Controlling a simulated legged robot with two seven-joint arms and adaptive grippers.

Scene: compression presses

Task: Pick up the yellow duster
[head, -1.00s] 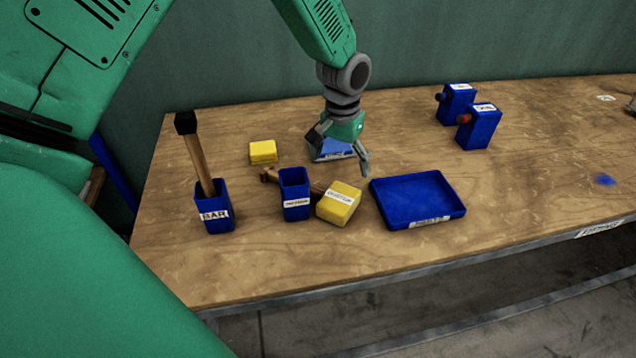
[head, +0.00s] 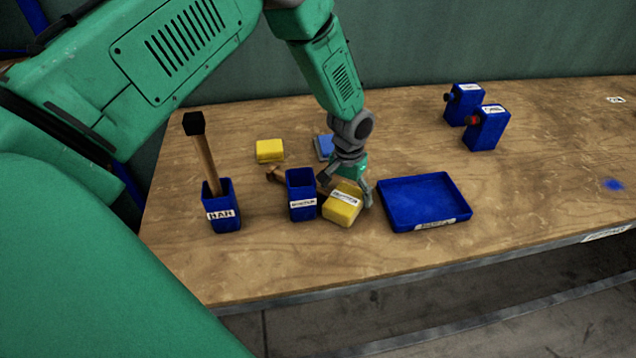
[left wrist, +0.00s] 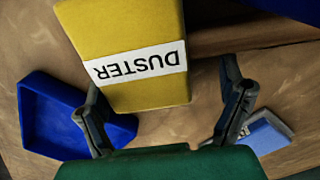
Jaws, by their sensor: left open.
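The yellow duster (head: 342,207) is a yellow block with a white label, lying on the wooden table between a blue holder and a blue tray. In the left wrist view the duster (left wrist: 125,30) is large, and its label reads DUSTER upside down. My left gripper (head: 347,194) is open over the duster, with one finger near its right side and the other near its left. In the left wrist view the fingers (left wrist: 170,110) are spread, with the duster ahead of and partly between them. I cannot tell whether they touch it. My right gripper is not in view.
A blue tray (head: 424,203) is close on the right. A blue holder (head: 301,206) stands close on the left. A holder with a black-headed tool (head: 223,217), a yellow block (head: 270,150), a blue item (head: 324,147) and two blue boxes (head: 487,131) stand around. The front table is clear.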

